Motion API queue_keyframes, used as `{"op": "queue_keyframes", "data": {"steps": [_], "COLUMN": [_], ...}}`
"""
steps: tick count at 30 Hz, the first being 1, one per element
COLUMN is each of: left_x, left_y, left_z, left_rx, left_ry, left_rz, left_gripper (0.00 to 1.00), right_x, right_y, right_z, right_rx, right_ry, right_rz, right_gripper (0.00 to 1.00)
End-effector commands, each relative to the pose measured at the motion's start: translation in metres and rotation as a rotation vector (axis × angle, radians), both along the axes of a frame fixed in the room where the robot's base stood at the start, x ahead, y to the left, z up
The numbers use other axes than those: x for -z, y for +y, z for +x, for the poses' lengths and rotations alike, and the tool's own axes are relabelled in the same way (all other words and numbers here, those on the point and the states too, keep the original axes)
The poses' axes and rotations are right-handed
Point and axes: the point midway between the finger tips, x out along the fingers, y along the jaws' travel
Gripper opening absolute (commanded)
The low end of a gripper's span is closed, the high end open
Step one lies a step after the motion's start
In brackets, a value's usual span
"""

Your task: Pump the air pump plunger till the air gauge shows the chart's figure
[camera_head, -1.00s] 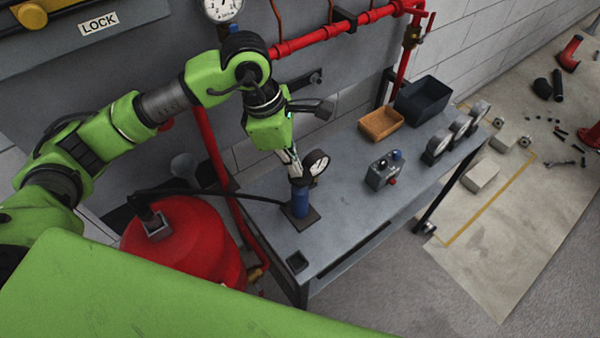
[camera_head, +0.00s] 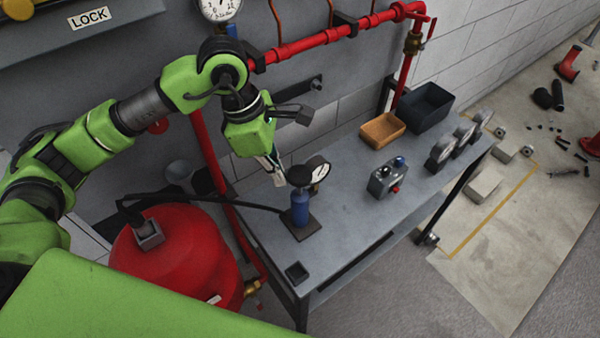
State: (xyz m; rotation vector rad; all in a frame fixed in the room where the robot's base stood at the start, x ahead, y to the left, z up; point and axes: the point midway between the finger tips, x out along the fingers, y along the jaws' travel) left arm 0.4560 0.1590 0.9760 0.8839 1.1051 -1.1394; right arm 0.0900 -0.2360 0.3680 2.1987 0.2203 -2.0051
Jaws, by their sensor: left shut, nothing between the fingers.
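The air pump (camera_head: 300,210) is a blue upright cylinder on a dark square base on the grey bench. A dark plunger top (camera_head: 299,176) shows above it. A round white-faced gauge (camera_head: 318,168) stands just behind and right of it; its reading is too small to tell. My left gripper (camera_head: 279,182) points down, just left of the plunger top. Its fingers are shut and empty, seemingly apart from the plunger. My right gripper is out of view, and I cannot make out a chart.
The bench (camera_head: 345,220) also holds a grey control box (camera_head: 387,179), several gauges at right, a tan tray (camera_head: 382,130) and a dark bin (camera_head: 427,107). A red tank (camera_head: 180,260) stands at left, with a hose to the pump. Red pipes (camera_head: 330,38) run behind.

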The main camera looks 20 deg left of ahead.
Motion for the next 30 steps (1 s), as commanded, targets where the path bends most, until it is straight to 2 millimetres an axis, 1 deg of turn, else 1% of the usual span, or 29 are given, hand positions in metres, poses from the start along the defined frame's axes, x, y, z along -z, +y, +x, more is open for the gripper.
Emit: {"op": "queue_keyframes", "data": {"steps": [5,9,12,15,19,30], "left_x": [-0.023,-0.046,-0.059,-0.067,-0.071,-0.071], "left_y": [0.006,0.013,0.016,0.019,0.02,0.02], "left_z": [0.0,-0.001,-0.002,-0.003,-0.004,-0.004], "left_rx": [-0.002,-0.002,-0.002,0.0,0.0,0.0], "left_ry": [-0.006,-0.005,-0.003,-0.001,0.0,0.0], "left_rz": [-0.001,-0.001,0.0,-0.001,0.0,0.0], "left_gripper": [0.0,0.0,0.0,0.0,0.0,0.0], "right_x": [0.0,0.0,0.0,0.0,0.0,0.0], "right_y": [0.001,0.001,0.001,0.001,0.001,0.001], "right_z": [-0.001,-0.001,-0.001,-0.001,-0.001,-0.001], "right_rx": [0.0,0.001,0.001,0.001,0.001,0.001], "right_ry": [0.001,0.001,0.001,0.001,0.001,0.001], "right_rz": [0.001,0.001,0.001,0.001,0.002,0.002], "right_gripper": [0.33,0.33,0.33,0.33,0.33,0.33]}}
